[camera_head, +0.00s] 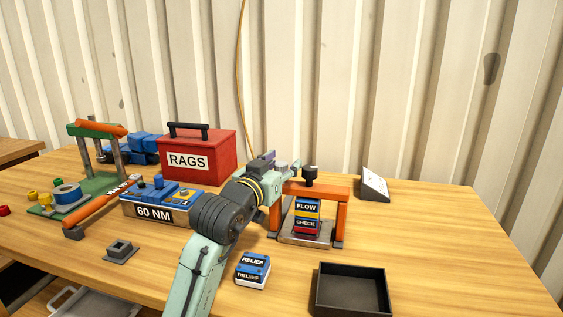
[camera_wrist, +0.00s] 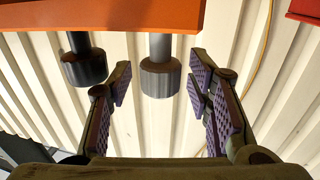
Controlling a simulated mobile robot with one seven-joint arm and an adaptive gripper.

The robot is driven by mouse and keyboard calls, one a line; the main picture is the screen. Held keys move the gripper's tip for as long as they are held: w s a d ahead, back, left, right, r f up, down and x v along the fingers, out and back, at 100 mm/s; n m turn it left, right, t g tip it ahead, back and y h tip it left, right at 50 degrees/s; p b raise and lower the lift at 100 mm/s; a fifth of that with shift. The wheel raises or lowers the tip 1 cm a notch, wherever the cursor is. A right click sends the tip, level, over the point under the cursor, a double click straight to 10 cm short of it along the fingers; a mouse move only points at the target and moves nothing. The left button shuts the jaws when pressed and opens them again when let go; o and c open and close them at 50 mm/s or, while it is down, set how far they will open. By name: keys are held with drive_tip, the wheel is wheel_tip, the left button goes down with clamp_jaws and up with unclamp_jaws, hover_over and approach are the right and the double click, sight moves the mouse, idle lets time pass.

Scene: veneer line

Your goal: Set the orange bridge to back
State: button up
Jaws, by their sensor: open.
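The orange bridge (camera_head: 342,212) stands right of the middle of the table in the head view, over a stack of labelled blocks (camera_head: 307,209) marked FLOW and CHECK. A black knob (camera_head: 310,174) stands on its crossbar. My gripper (camera_head: 291,169) is at the bridge's upper left. Its open jaws (camera_wrist: 161,82) show on either side of the grey knob; whether they touch it cannot be told.
A red RAGS box (camera_head: 205,150) and a blue 60 NM unit (camera_head: 180,195) stand left of my arm. Blue RELIEF blocks (camera_head: 253,269) and a black tray (camera_head: 352,272) are in front. A small dark sign (camera_head: 376,187) is at right. The table's right side is clear.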

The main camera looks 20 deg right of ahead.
clamp_jaws()
idle(0.7)
